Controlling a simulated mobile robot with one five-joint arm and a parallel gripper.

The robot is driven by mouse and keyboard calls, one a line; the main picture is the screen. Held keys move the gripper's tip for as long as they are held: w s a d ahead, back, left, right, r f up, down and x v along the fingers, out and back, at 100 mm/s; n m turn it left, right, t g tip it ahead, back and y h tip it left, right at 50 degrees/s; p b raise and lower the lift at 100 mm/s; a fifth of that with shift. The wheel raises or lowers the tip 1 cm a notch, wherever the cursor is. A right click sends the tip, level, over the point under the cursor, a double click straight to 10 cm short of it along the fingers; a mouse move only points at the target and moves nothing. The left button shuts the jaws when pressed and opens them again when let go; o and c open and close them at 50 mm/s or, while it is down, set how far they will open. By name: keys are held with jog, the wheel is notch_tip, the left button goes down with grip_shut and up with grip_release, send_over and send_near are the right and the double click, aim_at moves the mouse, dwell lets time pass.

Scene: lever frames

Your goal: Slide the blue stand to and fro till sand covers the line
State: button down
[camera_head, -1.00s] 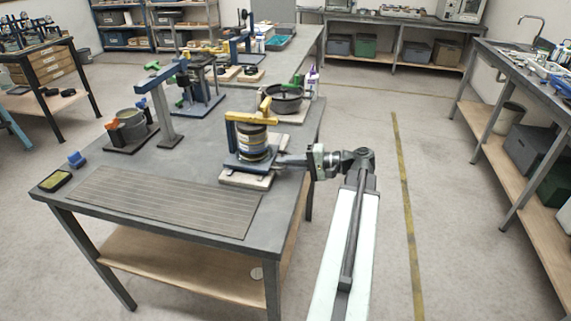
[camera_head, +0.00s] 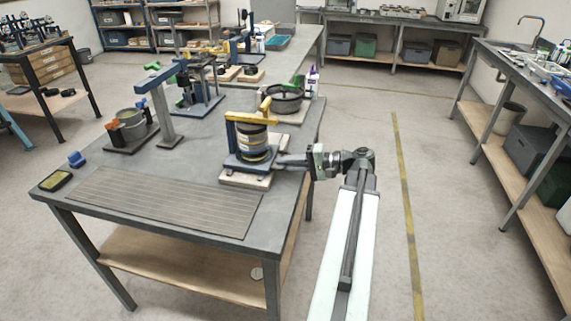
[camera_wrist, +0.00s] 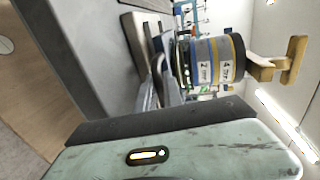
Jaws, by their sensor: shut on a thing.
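The blue stand (camera_head: 236,163) stands upright at the right edge of the near table on a pale base slab (camera_head: 245,180). It carries a stack of round sieves (camera_head: 254,141) under a yellow bar (camera_head: 254,118). In the wrist view the stack (camera_wrist: 208,62) shows sideways, with grey, yellow and blue bands and size labels. My gripper (camera_head: 282,161) reaches in from the right, its fingers shut on the stand's right side. In the wrist view the gripper's fingers (camera_wrist: 163,88) meet the stand below the stack. I cannot see any sand or the line.
A ribbed grey mat (camera_head: 155,203) lies at the table's front. A grey post (camera_head: 163,115) and a can (camera_head: 131,124) stand at the left. A black pan (camera_head: 283,100) sits behind the stand. The floor (camera_head: 450,230) at the right is clear.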

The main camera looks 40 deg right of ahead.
jog(key=w+d, duration=0.1)
jog(key=d, duration=0.1)
jog(key=w+d, duration=0.2)
jog(key=d, duration=0.1)
jog(key=w+d, duration=0.1)
jog(key=d, duration=0.1)
jog(key=shift+w+d, duration=0.2)
jog(key=c, duration=1.5)
grip_release()
jog(key=p+v, duration=0.1)
jog(key=v, duration=0.6)
jog(key=shift+s+d+p, duration=0.2)
jog(key=shift+s+p, duration=0.1)
jog(key=shift+p, duration=0.05)
